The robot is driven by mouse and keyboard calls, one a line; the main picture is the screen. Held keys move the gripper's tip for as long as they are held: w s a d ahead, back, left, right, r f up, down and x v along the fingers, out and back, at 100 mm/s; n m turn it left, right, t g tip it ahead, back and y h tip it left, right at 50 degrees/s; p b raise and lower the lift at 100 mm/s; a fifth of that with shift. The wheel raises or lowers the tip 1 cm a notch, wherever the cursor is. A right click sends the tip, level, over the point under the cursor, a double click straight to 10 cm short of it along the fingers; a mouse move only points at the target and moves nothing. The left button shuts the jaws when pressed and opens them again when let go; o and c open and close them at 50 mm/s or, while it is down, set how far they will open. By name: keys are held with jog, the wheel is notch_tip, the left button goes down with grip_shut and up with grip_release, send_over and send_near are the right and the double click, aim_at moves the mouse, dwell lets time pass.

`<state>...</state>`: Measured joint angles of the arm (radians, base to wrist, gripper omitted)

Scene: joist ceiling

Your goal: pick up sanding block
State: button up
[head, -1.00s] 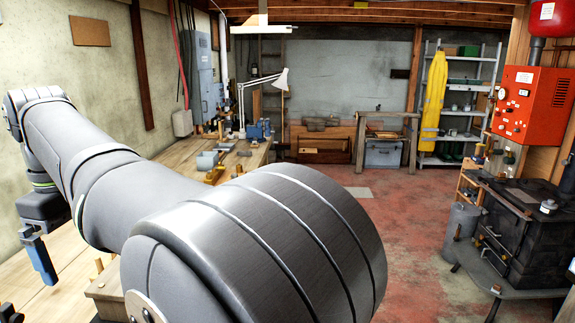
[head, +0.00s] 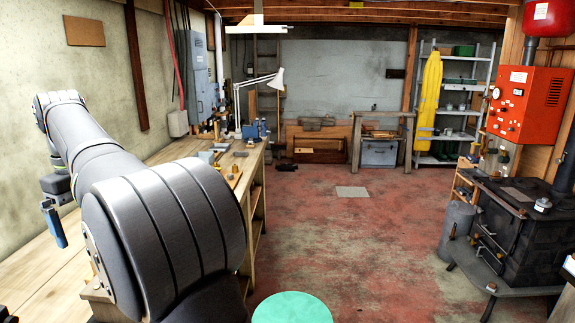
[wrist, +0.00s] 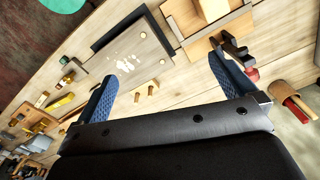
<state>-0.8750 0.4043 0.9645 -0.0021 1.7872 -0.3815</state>
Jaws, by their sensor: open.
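My gripper (wrist: 162,68) is open in the wrist view, its two blue fingers spread wide over the wooden bench (wrist: 185,78), with nothing held between them. In the head view, one blue finger (head: 53,226) shows above the bench at the left. I cannot tell for sure which thing is the sanding block. A small grey block (head: 206,157) on the far part of the bench in the head view may be it, well away from my gripper. A dark-and-wood piece with a red part (wrist: 233,48) lies beside the right finger in the wrist view.
Several tools crowd the left. A wooden piece with a red end (wrist: 290,98) is at right. A green round stool top (head: 292,308) stands by the bench.

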dwell(0.5)
jog(key=s+d+f+n, duration=0.2)
jog(key=s+d+f, duration=0.2)
jog(key=s+f, duration=0.3)
jog(key=s+d+f+n, duration=0.2)
jog(key=s+d+f, duration=0.3)
jog(key=s+f, duration=0.15)
jog(key=f, duration=1.1)
jog(key=shift+w+a+f, duration=0.2)
jog(key=shift+f, duration=0.15)
jog(key=shift+a+f, duration=0.2)
jog(key=shift+f, duration=1.4)
jog(key=shift+a+f, duration=0.15)
jog(key=shift+f, duration=1.45)
jog(key=c, duration=0.7)
jog(key=shift+c, duration=0.2)
jog(key=shift+r, duration=0.1)
